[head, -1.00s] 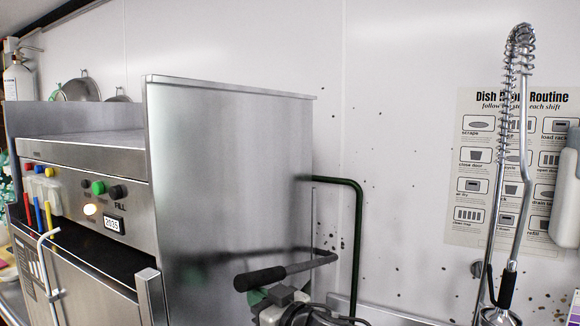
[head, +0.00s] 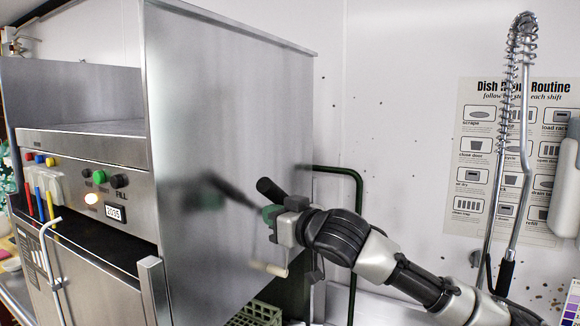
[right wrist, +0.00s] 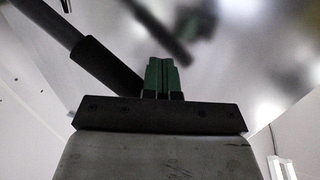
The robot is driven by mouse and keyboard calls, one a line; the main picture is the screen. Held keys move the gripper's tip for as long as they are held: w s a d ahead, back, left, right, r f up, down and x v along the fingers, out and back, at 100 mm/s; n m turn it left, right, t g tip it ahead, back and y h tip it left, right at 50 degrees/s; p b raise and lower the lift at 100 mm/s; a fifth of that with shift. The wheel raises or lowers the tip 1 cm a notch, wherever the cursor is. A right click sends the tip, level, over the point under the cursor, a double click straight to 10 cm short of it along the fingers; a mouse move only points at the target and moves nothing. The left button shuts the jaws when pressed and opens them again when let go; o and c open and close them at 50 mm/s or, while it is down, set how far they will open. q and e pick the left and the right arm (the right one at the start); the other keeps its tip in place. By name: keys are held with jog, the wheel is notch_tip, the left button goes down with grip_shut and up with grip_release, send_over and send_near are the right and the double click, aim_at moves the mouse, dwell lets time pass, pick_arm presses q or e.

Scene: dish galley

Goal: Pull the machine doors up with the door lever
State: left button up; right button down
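The steel dish machine (head: 225,110) fills the left of the head view, with its front door panel (head: 95,285) below the controls. The door lever's black grip (head: 268,188) stands beside the machine's right side, angled up. My right gripper (head: 269,213) is at the lever, just below that grip. In the right wrist view the green fingers (right wrist: 161,78) are together with only a thin gap, and the lever grip (right wrist: 105,65) runs beside them on the left, not between them. Whether they touch it cannot be told. My left gripper is out of view.
A dark green pipe (head: 357,200) bends down the wall behind my right arm. A spray hose (head: 515,130) stands at the right by a wall poster (head: 470,150) and a dispenser (head: 565,190). A green rack (head: 255,314) shows low beside the machine.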

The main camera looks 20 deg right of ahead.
jog(key=shift+w+d+r, duration=0.25)
jog(key=shift+d+r, duration=0.1)
jog(key=shift+r, duration=0.25)
jog(key=shift+w+d+r, duration=0.25)
jog(key=shift+d+r, duration=0.05)
jog(key=shift+r, duration=0.3)
jog(key=s+d+f+b, duration=0.2)
jog(key=s+d+b, duration=0.1)
jog(key=s, duration=0.6)
jog(key=shift+s+d+f, duration=0.15)
jog(key=shift+d, duration=0.15)
